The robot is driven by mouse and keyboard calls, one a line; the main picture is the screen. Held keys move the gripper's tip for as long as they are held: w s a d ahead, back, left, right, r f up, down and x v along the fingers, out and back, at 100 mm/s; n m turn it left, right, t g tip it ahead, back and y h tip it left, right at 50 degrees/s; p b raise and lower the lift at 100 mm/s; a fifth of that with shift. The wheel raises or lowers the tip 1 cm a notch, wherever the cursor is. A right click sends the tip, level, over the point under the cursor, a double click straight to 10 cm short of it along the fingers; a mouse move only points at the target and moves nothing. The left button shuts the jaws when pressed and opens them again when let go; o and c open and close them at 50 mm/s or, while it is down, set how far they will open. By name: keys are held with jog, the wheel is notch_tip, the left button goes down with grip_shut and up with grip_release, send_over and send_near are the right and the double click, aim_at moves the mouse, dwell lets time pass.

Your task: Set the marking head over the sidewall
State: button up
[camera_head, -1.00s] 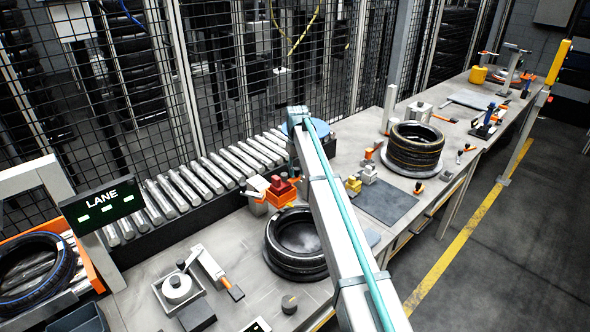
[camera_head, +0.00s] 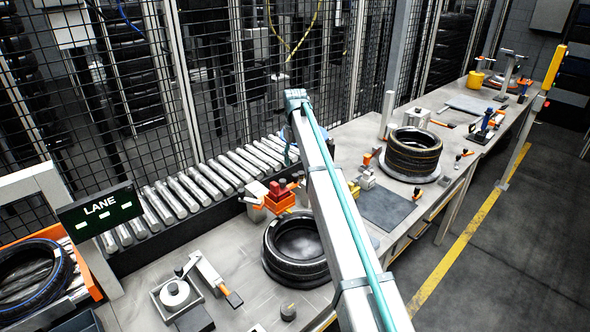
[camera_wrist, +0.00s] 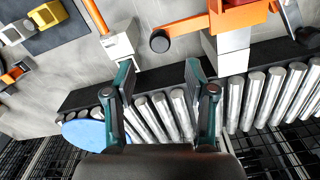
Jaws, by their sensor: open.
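My gripper (camera_wrist: 160,76) is open and empty in the wrist view, its two teal fingers apart above the rollers. In the head view my arm hides most of it. An orange fixture with a black knob (camera_wrist: 160,41) on white blocks lies beyond the fingertips, not touching them. In the head view a red-and-orange device (camera_head: 280,198) stands beside the rollers; I cannot tell for certain whether it is the marking head. A black tyre (camera_head: 290,269) lies flat on the bench, its upper sidewall exposed, partly behind my arm. Stacked tyres (camera_head: 413,158) sit on a round plate farther right.
A roller conveyor (camera_head: 190,190) runs along the mesh fence. A blue disc (camera_wrist: 84,132) lies near the rollers. A dark mat (camera_head: 388,208), small yellow parts and a white roll holder (camera_head: 174,292) occupy the bench. An orange-edged bin with a tyre (camera_head: 35,275) is at left.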

jog(key=shift+r, duration=2.05)
